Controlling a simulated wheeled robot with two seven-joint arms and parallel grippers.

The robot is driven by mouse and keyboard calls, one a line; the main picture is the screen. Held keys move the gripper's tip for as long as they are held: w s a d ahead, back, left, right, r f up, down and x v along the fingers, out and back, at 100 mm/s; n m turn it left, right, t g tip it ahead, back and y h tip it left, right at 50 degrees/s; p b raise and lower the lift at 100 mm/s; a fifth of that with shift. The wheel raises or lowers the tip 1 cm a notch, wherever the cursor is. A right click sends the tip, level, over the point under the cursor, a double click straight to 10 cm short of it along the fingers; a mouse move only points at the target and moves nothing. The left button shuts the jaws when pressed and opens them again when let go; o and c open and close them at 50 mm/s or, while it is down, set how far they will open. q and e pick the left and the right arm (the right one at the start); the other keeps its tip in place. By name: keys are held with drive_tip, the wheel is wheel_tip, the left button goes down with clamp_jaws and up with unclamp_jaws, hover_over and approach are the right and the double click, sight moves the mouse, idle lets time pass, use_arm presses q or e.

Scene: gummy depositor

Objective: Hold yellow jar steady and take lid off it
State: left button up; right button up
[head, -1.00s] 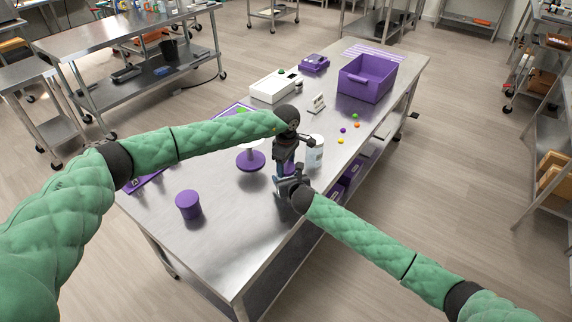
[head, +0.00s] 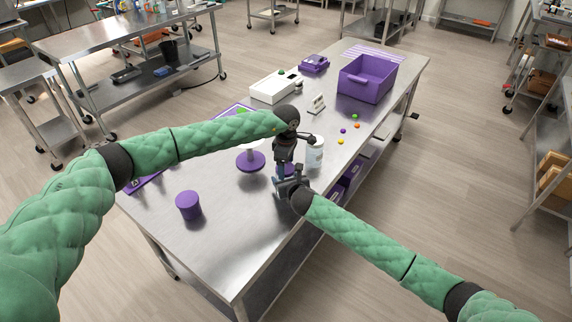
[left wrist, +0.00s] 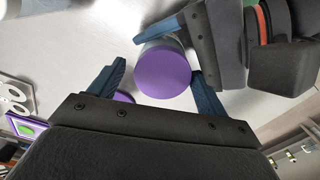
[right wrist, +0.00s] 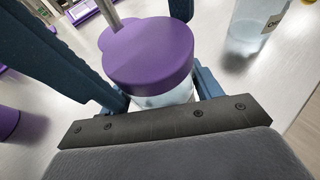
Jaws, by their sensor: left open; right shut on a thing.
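A jar with a purple lid (right wrist: 148,55) and a pale, see-through body (right wrist: 165,98) stands near the table's right edge. No yellow shows on it; its contents are hidden. My right gripper (head: 288,184) is shut on the jar's body, below the lid. My left gripper (head: 284,166) is open, just above the jar. In the left wrist view the round lid (left wrist: 163,70) lies between its spread fingers, closer to the right one; I cannot tell whether that finger touches. The lid sits on the jar.
A clear labelled jar (head: 315,153) stands close behind the grippers. A purple-based stand (head: 250,161) is left of them, and a purple container (head: 188,205) is nearer the front. Loose candies (head: 343,131) and a purple bin (head: 366,80) lie farther back. The table's front is mostly clear.

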use_arm(q)
drive_tip(key=shift+s, duration=0.1)
use_arm(e)
drive_tip(key=shift+w+d, duration=0.1)
use_arm(q)
drive_tip(key=shift+r, duration=2.25)
use_arm(e)
drive_tip(key=o, duration=2)
drive_tip(key=shift+c, duration=0.2)
use_arm(q)
drive_tip(key=shift+f, duration=0.1)
